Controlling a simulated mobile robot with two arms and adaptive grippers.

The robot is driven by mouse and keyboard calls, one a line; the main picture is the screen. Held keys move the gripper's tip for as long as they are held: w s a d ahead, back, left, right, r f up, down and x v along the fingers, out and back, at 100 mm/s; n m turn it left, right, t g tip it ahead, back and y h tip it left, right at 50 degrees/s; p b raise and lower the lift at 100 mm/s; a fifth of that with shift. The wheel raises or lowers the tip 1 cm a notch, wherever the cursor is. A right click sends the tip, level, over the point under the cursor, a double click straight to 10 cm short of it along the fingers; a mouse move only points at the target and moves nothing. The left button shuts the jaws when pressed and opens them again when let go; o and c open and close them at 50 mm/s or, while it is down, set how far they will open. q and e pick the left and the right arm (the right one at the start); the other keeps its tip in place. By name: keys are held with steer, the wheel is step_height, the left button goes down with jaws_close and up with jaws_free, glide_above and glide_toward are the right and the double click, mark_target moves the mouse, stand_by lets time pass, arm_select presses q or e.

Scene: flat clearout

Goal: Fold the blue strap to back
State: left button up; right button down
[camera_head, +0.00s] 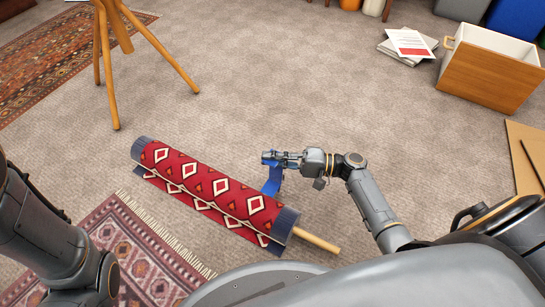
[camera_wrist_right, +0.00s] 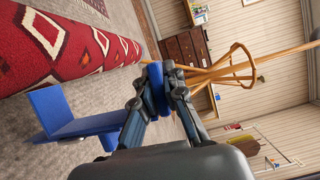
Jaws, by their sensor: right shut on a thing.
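A rolled red rug (camera_head: 205,185) with cream diamonds and dark blue-grey ends lies diagonally on the carpet. The blue strap (camera_head: 272,184) rises from the rug's right part, on its far side, up to my right gripper (camera_head: 266,158). My right gripper is shut on the strap's end and holds it above the floor, beside the roll. In the right wrist view, the fingertips (camera_wrist_right: 157,78) pinch blue strap, and a bent length of the strap (camera_wrist_right: 65,127) shows at lower left near the roll (camera_wrist_right: 60,45). My left gripper is out of view.
A wooden pole (camera_head: 318,241) sticks out of the roll's near right end. A fringed patterned rug (camera_head: 125,250) lies in front. A wooden tripod stand (camera_head: 112,60) is behind. A wooden box (camera_head: 490,75) and papers (camera_head: 410,44) are at the back right. Carpet behind the roll is clear.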

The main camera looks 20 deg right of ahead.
steer(key=shift+s+f, duration=0.2)
steer(key=shift+f, duration=0.35)
stand_by(0.4)
steer(key=c, duration=1.5)
jaws_free()
steer(key=shift+o, duration=0.5)
steer(key=shift+w, duration=0.1)
steer(key=shift+r, duration=0.15)
steer(key=v, duration=1.2)
steer(key=shift+r, duration=0.1)
